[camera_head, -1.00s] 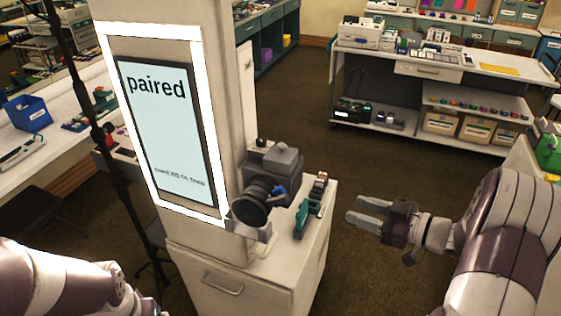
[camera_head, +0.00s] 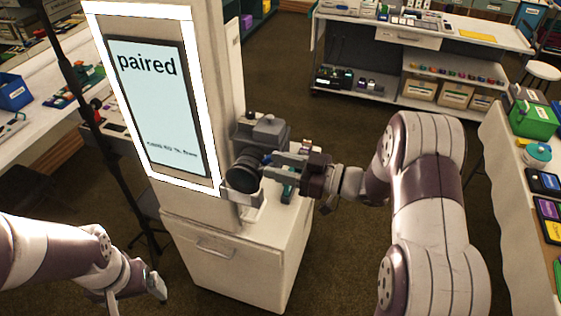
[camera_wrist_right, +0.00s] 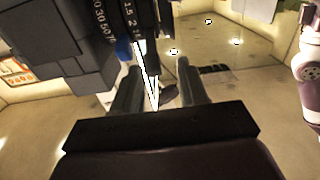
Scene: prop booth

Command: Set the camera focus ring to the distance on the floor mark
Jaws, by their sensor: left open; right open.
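The dark grey camera (camera_head: 262,133) sits on the white cabinet against the booth pillar, its black lens (camera_head: 243,172) facing the front. My right gripper (camera_head: 278,165) is open, close beside the lens on its right, and hides part of it. In the right wrist view, the ringed lens barrel (camera_wrist_right: 133,22) with white numerals, only partly readable, is at the top left. The right gripper's fingers (camera_wrist_right: 158,82) are apart there, the left one close under the barrel; contact cannot be told. My left gripper (camera_head: 135,290) is open and empty at the lower left. I see no floor mark.
The lit screen (camera_head: 160,105) on the pillar reads "paired", with small text too blurred to read. A green item (camera_head: 288,188) lies on the cabinet (camera_head: 235,255) under my right gripper. A dark stand pole (camera_head: 75,80) is at the left. A side table (camera_head: 512,180) is at the right.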

